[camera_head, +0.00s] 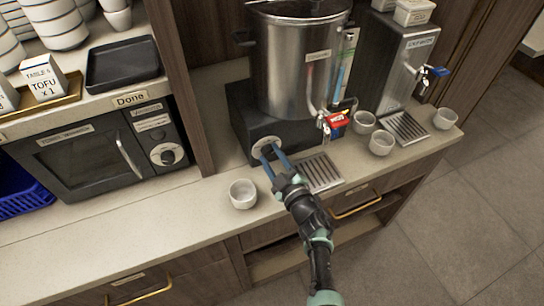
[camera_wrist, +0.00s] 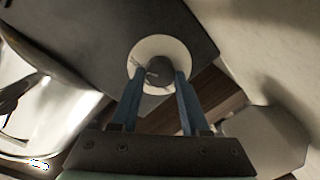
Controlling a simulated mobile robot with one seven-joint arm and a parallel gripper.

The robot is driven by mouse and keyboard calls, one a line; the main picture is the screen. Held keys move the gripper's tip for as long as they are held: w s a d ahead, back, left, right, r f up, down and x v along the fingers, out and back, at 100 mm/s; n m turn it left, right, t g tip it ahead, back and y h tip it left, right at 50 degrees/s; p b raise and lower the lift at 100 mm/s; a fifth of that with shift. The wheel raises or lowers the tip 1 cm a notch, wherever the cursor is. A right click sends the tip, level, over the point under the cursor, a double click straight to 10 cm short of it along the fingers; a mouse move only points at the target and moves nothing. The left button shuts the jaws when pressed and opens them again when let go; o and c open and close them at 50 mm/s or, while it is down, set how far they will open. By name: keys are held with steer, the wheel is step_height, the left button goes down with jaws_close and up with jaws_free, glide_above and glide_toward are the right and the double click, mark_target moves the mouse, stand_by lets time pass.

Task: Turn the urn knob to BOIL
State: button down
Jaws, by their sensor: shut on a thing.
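The steel urn (camera_head: 292,70) stands on a dark base (camera_head: 238,112) at the back of the counter. Its knob sits on a pale round dial (camera_head: 261,149) on the front of that base. My gripper (camera_head: 271,155) reaches up to the dial with its blue fingers on either side of the knob. In the wrist view, the dark knob (camera_wrist: 159,72) is between the two fingertips (camera_wrist: 160,82), at the middle of the pale dial (camera_wrist: 143,50). The gripper is shut on the knob. The dial's markings are too small to read, so I cannot tell the setting.
A white cup (camera_head: 242,194) stands on the counter just left of my gripper. A drip tray (camera_head: 320,172) lies to its right. The urn's red-tagged tap (camera_head: 337,121) hangs above, with several more cups and a second dispenser (camera_head: 405,65) at right. A microwave (camera_head: 85,155) is at left.

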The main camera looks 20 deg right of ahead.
steer(key=shift+c, duration=1.9)
jaws_free()
steer(key=shift+s+r+p, duration=0.1)
steer(key=shift+s+p, duration=0.3)
steer(key=shift+s, duration=0.1)
steer(key=s+p, duration=0.4)
steer(key=s, duration=0.8)
steer(key=shift+d+r, duration=0.2)
steer(key=shift+d, duration=0.15)
